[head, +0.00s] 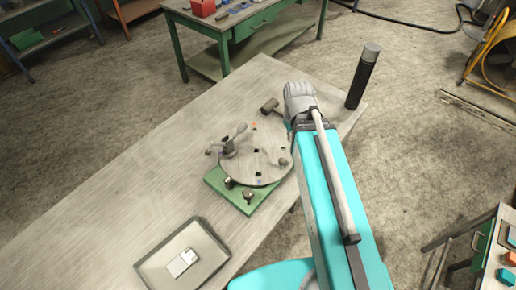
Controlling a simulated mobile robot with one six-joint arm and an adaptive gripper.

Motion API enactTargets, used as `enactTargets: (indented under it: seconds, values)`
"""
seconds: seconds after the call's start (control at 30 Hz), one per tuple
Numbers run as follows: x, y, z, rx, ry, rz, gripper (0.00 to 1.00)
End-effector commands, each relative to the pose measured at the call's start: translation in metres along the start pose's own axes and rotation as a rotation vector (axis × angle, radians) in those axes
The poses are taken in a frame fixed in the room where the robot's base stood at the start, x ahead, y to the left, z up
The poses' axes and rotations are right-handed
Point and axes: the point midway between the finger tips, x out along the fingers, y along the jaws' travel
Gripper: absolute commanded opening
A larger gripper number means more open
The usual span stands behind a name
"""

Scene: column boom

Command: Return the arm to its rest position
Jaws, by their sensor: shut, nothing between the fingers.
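My teal arm (335,195) rises from the bottom of the head view and reaches up over the right edge of the grey table (130,190). Its far end is a grey ribbed joint (299,97) above the table's back right part. I cannot make out my gripper or its fingers; the arm's own links may hide them. A small dark mallet-like piece (269,105) shows just left of the joint.
A round metal plate (262,160) with levers sits on a green base (218,181), left of my arm. A tray (150,270) holds a white device (182,263). A black cylinder (362,78) stands upright at the back right. The table's left part is clear.

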Motion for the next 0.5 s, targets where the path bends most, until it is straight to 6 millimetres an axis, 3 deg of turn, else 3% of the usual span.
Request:
enactTargets:
  seconds: [0.27, 0.5]
  values:
    - [0.001, 0.0, 0.0, 0.0, 0.0, 0.0, 0.0]
    - [0.019, 0.0, 0.002, 0.062, 0.0, 0.0, 0.0]
